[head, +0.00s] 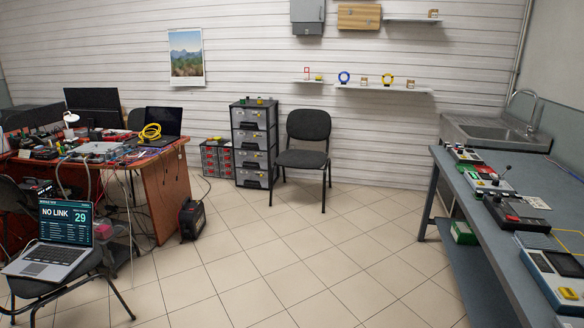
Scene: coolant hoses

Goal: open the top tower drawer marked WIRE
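A dark drawer tower (254,143) with several grey drawers stands against the far wall, left of centre. Its top drawer (250,118) looks closed. Labels on the drawers are too small to read, so I cannot make out WIRE. Small yellow and green items lie on top of the tower. Neither of my grippers shows in the head view.
A black chair (306,144) stands just right of the tower. A low red and grey cabinet (216,158) stands left of it. A cluttered desk (165,180) is at left, with a laptop on a chair (56,245) in front. A long workbench (487,235) runs along the right. The tiled floor (270,245) between is clear.

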